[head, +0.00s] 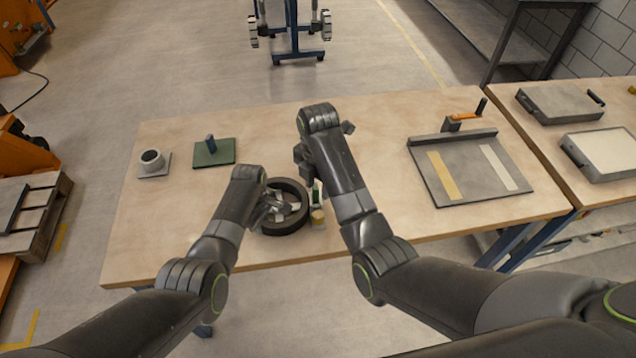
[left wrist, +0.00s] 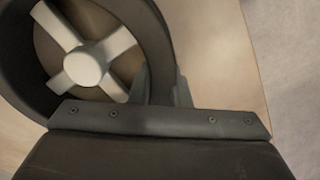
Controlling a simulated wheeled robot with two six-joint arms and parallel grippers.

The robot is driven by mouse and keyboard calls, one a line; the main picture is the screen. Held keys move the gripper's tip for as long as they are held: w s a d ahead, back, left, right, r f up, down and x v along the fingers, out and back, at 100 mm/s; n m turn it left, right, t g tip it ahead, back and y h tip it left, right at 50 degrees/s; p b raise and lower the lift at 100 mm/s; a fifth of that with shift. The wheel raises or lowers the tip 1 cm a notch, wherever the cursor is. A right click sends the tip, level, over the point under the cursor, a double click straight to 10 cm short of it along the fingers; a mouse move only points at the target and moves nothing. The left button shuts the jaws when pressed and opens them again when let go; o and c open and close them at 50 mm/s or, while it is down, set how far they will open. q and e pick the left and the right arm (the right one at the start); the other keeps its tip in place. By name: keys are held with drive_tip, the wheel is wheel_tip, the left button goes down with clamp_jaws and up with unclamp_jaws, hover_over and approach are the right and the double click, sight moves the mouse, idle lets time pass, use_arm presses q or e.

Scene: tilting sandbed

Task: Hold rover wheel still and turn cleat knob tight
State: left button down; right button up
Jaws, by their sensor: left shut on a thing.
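The rover wheel (head: 300,212) has a dark tyre and pale spokes and lies on the bench, right of my left gripper. The left wrist view shows its tyre (left wrist: 152,35), spokes and round hub. My left gripper (head: 264,210) is shut on the wheel's rim, with one finger on each side of the tyre in the left wrist view (left wrist: 163,92). My right gripper (head: 302,157) is above the bench behind the wheel, mostly hidden by my arm, so its jaws cannot be judged. I cannot make out the cleat knob for certain.
A small green and white piece (head: 317,193) and a yellowish piece (head: 318,216) are right of the wheel. A grey tray (head: 468,176) lies at right. The front left bench is clear.

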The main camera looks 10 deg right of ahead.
sight(319, 214)
drive_tip(key=shift+o, duration=1.3)
wheel_tip(319, 214, down, 12)
drive_tip(key=m, duration=1.8)
drive_tip(key=shift+r, duration=0.1)
drive_tip(key=c, duration=1)
